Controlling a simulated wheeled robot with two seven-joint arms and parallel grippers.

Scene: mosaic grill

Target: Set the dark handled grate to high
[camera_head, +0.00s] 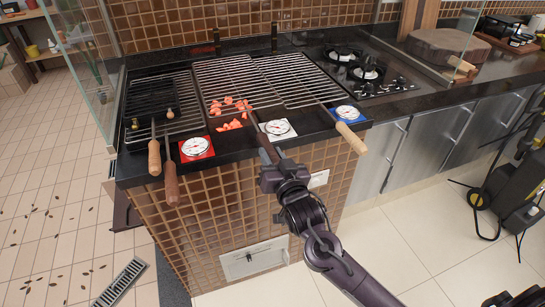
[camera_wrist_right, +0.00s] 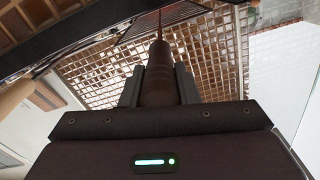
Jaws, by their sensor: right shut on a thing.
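The middle grate (camera_head: 215,88) lies over the grill, with reddish-orange pieces (camera_head: 230,125) at its front part. Its dark brown handle (camera_head: 266,149) points forward over the counter's front edge. My right gripper (camera_head: 270,172) is at the front end of this handle. In the right wrist view the dark handle (camera_wrist_right: 159,75) stands between the two fingers (camera_wrist_right: 160,90), which are shut on it. Whether the grate sits high or low in its supports cannot be told.
A left grate (camera_head: 160,90) has brown handles (camera_head: 171,184) near it; a right grate has a light wooden handle (camera_head: 350,138). Red (camera_head: 194,148), white (camera_head: 277,129) and blue (camera_head: 348,113) dial plates line the counter's front. Glass panels (camera_head: 75,50) stand at the left.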

